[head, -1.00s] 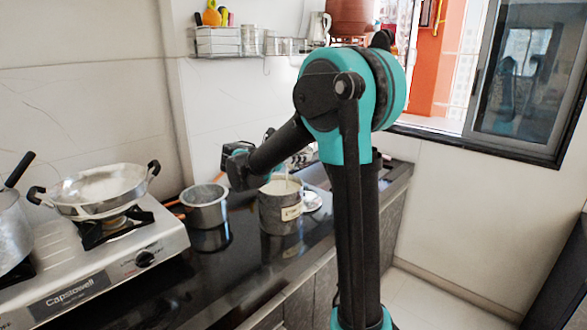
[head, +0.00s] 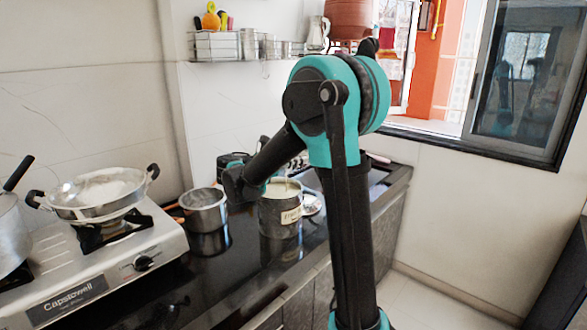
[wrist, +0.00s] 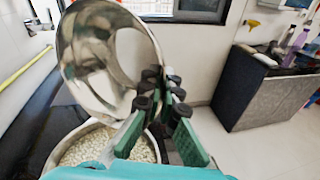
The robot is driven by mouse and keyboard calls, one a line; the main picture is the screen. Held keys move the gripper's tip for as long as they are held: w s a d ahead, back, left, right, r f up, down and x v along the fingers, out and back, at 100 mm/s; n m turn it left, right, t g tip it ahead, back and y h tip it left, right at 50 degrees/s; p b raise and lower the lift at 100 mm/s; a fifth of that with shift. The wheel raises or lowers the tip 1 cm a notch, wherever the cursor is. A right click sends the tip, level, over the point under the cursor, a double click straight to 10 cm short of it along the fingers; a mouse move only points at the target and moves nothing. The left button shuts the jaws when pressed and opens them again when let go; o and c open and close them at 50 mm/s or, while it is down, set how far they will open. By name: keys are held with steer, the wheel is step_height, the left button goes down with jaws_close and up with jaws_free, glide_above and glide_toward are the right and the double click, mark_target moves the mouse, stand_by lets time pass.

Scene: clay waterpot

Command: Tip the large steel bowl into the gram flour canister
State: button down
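The large steel bowl (wrist: 82,60) fills the upper left of the wrist view, tilted steeply with its shiny inside showing. My gripper (wrist: 160,92) is shut on its rim at the lower right of the bowl. In the head view the bowl is mostly or wholly hidden behind my arm. The gram flour canister (head: 280,215) stands upright on the counter with a pale label and pale contents near its top. In the wrist view the canister (wrist: 52,160) sits below the bowl, with pale grainy contents. My gripper (head: 266,187) is just above it in the head view.
A steel pot (head: 204,213) stands on the dark counter (head: 225,270) left of the canister. Further left is a stove (head: 125,260) with a two-handled pan (head: 95,205) and another pot (head: 8,235). A wall shelf (head: 225,58) holds jars above. The front counter is clear.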

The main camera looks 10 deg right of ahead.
steer(key=shift+a, duration=0.1)
steer(key=shift+a+r+t+h, duration=0.15)
steer(key=shift+a+t+h, duration=0.15)
steer(key=shift+h, duration=0.2)
steer(key=shift+a+n, duration=0.15)
steer(key=shift+n, duration=0.15)
stand_by(0.4)
steer(key=shift+a+r+h, duration=0.1)
steer(key=shift+a+h, duration=0.2)
steer(key=shift+h, duration=0.3)
steer(key=shift+d+r+y, duration=0.25)
steer(key=shift+r+y, duration=0.1)
steer(key=shift+r, duration=0.3)
steer(key=shift+d+r+y, duration=0.25)
steer(key=shift+r+y, duration=0.1)
steer(key=shift+r, duration=0.25)
steer(key=shift+a+f, duration=0.1)
